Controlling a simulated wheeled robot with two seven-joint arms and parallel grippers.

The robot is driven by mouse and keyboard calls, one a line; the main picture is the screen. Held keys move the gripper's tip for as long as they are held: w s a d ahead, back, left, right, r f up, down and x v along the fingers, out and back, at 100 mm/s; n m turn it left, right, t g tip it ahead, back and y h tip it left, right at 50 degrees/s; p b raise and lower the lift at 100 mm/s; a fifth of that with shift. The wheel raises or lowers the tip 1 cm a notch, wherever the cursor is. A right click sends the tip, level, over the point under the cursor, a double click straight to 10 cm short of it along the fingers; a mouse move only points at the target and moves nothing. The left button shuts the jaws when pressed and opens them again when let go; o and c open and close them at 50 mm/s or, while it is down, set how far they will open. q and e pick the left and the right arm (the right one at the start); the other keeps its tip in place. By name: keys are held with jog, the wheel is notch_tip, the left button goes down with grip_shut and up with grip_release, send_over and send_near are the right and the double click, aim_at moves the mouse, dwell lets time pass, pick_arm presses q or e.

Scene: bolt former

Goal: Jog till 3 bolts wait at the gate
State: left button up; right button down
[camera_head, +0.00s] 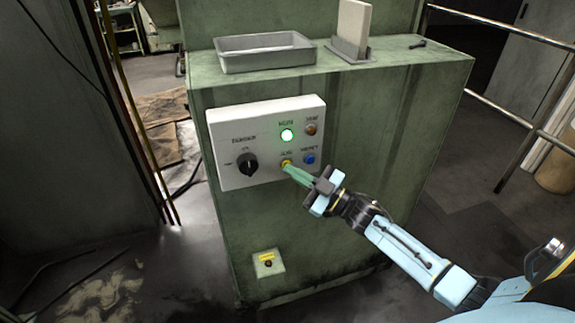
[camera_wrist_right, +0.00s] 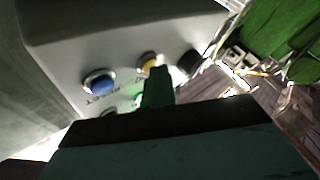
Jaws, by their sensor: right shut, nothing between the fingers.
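A white control panel (camera_head: 230,128) is on the front of a green machine cabinet. It has a lit green lamp (camera_head: 287,135), an amber lamp (camera_head: 311,129), a yellow jog button (camera_head: 286,162), a blue reset button (camera_head: 309,158) and a black selector knob (camera_head: 247,163). My right gripper (camera_head: 288,167) is shut and empty, its fingertips at the yellow button. The right wrist view shows the yellow button (camera_wrist_right: 149,62) just beyond the fingers (camera_wrist_right: 157,85); whether they touch it I cannot tell. My left gripper is not in view. No gate or waiting bolts can be made out.
A grey metal tray (camera_head: 265,60) and a pale card in a holder (camera_head: 352,30) stand on the cabinet top. A small dark bolt-like object (camera_head: 418,44) lies at its right. A metal railing (camera_head: 500,110) runs at the right.

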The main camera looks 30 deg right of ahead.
jog(key=s+a+p, duration=0.1)
jog(key=s+p, duration=0.2)
jog(key=s, duration=0.3)
jog(key=shift+s+a+p, duration=0.2)
jog(key=shift+a+p, duration=0.05)
jog(key=shift+p, duration=0.15)
dwell(0.4)
dwell(0.4)
